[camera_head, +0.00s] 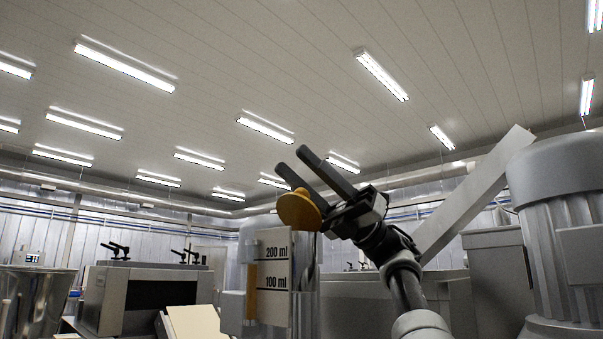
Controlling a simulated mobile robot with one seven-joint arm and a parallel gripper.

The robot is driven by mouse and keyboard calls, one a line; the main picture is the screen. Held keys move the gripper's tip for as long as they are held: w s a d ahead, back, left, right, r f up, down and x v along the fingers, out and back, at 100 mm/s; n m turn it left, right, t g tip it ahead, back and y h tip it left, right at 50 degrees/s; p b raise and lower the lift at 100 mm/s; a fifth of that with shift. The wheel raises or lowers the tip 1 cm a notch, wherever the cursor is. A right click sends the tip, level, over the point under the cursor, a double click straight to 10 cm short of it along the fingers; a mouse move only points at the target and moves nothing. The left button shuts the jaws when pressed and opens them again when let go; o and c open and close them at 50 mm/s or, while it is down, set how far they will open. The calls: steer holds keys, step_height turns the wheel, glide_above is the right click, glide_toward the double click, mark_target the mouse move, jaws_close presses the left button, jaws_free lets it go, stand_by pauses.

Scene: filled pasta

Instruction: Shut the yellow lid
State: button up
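The yellow lid (297,210) is a rounded orange-yellow disc, tilted up on edge at the top of a tall container (307,300). The container has a pale plate with 200 ml and 100 ml marks and a yellow strip at its left. My gripper (291,159) is above and just right of the lid, its two dark fingers pointing up and left. The fingers are apart with nothing seen between them. The lid overlaps the lower finger's base in view; I cannot tell whether they touch. The container's mouth is not clearly seen.
A large ribbed grey machine (565,220) with a slanted metal chute (470,195) stands at the right. A boxy machine with a dark opening (145,297) and a metal vessel (38,295) stand at the left. Space above my gripper is free up to the ceiling.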

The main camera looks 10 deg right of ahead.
mark_target(302, 190)
step_height(302, 190, up, 6)
steer(key=p, duration=0.4)
steer(key=shift+f, duration=0.1)
steer(key=shift+s, duration=0.1)
